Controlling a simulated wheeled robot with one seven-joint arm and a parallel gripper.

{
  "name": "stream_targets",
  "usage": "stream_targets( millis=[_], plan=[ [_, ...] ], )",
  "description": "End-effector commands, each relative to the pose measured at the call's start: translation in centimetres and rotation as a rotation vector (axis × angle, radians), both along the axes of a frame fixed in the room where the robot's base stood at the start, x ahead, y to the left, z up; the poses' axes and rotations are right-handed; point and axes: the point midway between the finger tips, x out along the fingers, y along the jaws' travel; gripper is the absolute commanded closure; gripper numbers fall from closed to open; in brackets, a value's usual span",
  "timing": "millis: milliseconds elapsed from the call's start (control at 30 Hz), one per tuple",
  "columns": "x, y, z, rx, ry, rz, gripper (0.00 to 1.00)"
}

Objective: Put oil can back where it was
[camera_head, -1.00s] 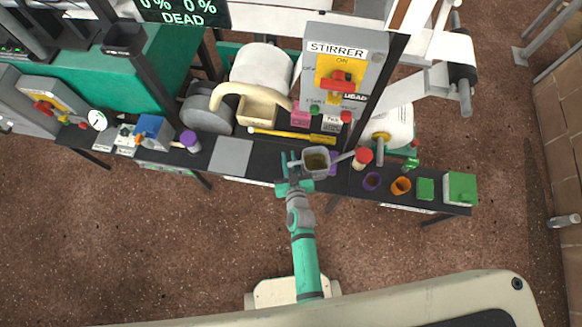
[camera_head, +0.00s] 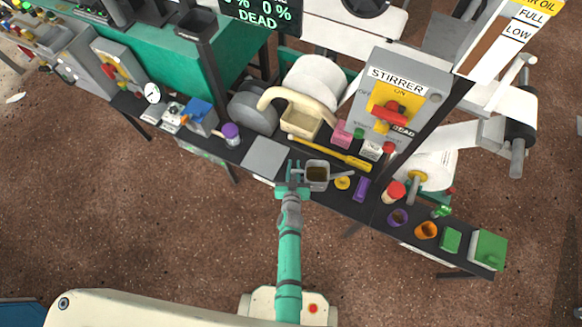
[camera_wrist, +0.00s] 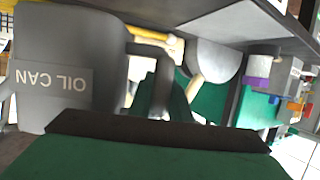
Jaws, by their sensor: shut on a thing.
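The oil can (camera_head: 317,177) is a grey open-topped can with dark contents and a spout pointing right in the head view. In the wrist view the can (camera_wrist: 60,100) fills the left side, with its "OIL CAN" label upside down and its handle to the right. My gripper (camera_head: 294,178) is at the can's left side, shut on its handle. The can is over or at the dark shelf (camera_head: 345,203); I cannot tell whether it touches it. The handle's gripped part is partly hidden by the jaw in the wrist view.
A bare grey plate (camera_head: 265,158) lies left of the can. A yellow ring (camera_head: 342,183) and a purple block (camera_head: 361,189) lie close on its right. A yellow bar (camera_head: 330,153) lies behind it. A red-capped jar (camera_head: 393,192) stands farther right. The stirrer box (camera_head: 393,100) rises behind.

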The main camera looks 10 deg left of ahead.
Motion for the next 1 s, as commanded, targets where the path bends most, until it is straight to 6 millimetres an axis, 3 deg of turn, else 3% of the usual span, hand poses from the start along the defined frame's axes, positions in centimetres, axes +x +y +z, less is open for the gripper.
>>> stream_targets(
  millis=[200,467,700,1000],
  plan=[
    [1.7,1.1,-2.3,-0.001,0.000,0.001,1.00],
    [2.5,1.7,-3.4,-0.001,-0.001,0.001,1.00],
    [2.4,1.7,-5.9,-0.002,0.000,0.001,1.00],
    [2.4,1.6,-6.4,0.000,-0.001,0.000,1.00]
  ],
)
